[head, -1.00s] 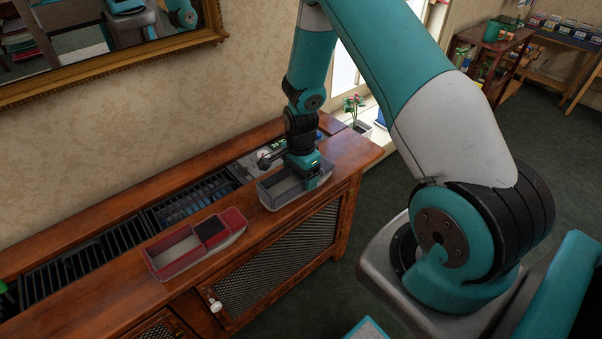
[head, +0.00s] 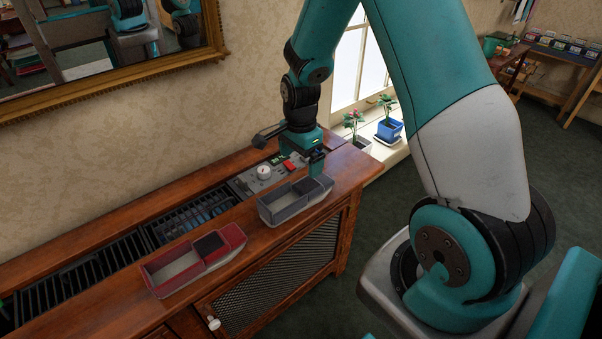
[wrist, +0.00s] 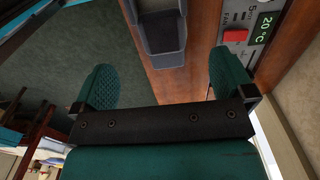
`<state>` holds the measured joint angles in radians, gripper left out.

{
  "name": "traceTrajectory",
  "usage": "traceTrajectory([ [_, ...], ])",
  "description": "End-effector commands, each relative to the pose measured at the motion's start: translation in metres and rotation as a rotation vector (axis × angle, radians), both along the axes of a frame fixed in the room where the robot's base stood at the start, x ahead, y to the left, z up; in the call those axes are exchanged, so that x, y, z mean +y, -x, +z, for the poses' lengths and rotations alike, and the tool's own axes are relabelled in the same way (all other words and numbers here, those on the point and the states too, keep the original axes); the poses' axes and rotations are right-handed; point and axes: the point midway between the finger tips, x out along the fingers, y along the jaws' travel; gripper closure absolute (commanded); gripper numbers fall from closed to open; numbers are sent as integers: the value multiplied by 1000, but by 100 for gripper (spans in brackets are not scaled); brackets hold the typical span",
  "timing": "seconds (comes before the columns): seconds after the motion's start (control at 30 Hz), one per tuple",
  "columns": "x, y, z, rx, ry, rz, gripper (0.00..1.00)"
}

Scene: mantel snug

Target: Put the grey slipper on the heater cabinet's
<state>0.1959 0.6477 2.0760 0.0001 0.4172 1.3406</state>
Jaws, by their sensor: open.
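The grey slipper (head: 284,213), a box-like shape with an open front part and a dark closed end, sits upright on the wooden top of the heater cabinet (head: 352,165) near its front edge. In the wrist view the slipper (wrist: 163,36) shows just beyond my fingers, cut off by the top edge. My gripper (head: 317,166) is open and empty, over the cabinet top at the slipper's far right end. In the wrist view its two green fingers stand wide apart (wrist: 162,80).
A red slipper (head: 168,272) lies to the left on the cabinet top. Behind are black grilles (head: 92,268) and a control panel (head: 262,174) with a dial, red switch and green display. Potted flowers (head: 388,130) stand on the windowsill at right.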

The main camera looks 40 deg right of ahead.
Motion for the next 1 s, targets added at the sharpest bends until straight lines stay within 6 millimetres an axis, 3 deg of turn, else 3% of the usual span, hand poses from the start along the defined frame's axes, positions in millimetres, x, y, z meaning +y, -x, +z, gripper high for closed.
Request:
traceTrajectory([
  [0.17, 9, 1, 21, -9, -9, 51, 0],
  [0.27, 39, 8, 51, -37, -42, 242, 0],
  [0.33, 72, 21, 81, -72, -77, 467, 0],
  [0.5, 158, 90, 152, -187, -160, 1158, 0],
  [0.6, 192, 139, 179, -259, -189, 1533, 0],
  [0.7, 211, 181, 196, -324, -203, 1830, 0],
  [0.8, 220, 208, 203, -367, -209, 2022, 0],
  [1.0, 224, 224, 206, -391, -212, 2134, 0],
])
